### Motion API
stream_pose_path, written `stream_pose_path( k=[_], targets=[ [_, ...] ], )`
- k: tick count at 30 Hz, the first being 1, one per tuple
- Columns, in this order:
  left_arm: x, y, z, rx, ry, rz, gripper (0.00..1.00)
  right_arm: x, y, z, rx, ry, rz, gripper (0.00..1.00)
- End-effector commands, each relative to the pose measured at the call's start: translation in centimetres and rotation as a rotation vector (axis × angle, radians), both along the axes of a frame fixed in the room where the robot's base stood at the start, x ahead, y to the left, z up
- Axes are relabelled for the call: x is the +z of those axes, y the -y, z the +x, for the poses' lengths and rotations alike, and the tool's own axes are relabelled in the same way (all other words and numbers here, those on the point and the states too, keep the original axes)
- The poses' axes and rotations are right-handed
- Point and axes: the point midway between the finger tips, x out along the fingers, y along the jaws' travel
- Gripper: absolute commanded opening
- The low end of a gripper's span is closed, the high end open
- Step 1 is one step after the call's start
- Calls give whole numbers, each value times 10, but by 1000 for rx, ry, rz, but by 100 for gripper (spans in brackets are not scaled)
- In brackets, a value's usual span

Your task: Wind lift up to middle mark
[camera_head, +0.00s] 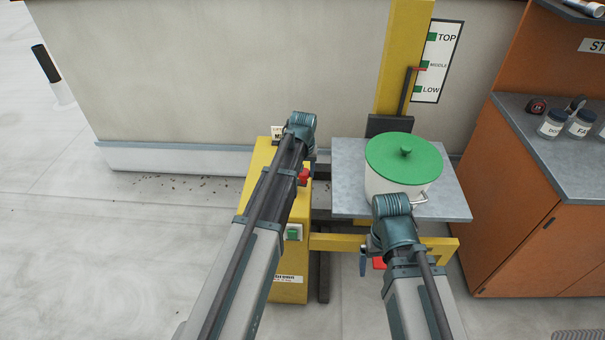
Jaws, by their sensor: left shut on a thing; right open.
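The lift's grey platform (350,160) carries a white pot (382,188) with a green lid. The lift's red pointer (417,69) overlaps the lower edge of the green middle mark. A yellow winch box (257,180) stands left of the platform. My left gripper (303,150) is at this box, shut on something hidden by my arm. My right gripper (385,248) is open, in front of the platform's front edge; its fingers are mostly hidden.
A red knob (303,177) and a green button (293,232) are on the yellow box. A yellow bar (335,243) runs below the platform. An orange cabinet (520,205) with jars (552,123) on top stands at the right.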

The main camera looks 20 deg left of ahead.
Motion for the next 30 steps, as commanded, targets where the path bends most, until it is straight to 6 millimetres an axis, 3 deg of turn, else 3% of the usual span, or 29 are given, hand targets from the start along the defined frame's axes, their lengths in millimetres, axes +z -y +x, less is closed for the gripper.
stream_pose_path(
  k=[1, 14, 21, 22, 26, 30],
  targets=[
    [1, 1, 8, -2, 8, -3, 0, 0, 0, 0, 0, 0, 0, 100],
    [1, 1, 11, -2, 8, -3, 0, 0, 0, 0, 0, 0, 0, 100],
    [1, -2, 23, -2, 8, -2, 0, 0, 0, 0, 0, 0, 0, 100],
    [1, -3, 23, -2, 8, -2, 54, 0, 0, 0, 0, 0, 0, 100],
    [1, -3, 20, -2, 6, -1, 77, 0, 0, 0, 0, 0, 0, 100],
    [0, -3, 19, 0, 4, -1, 80, 0, 0, 0, 0, 0, 0, 100]
  ],
)
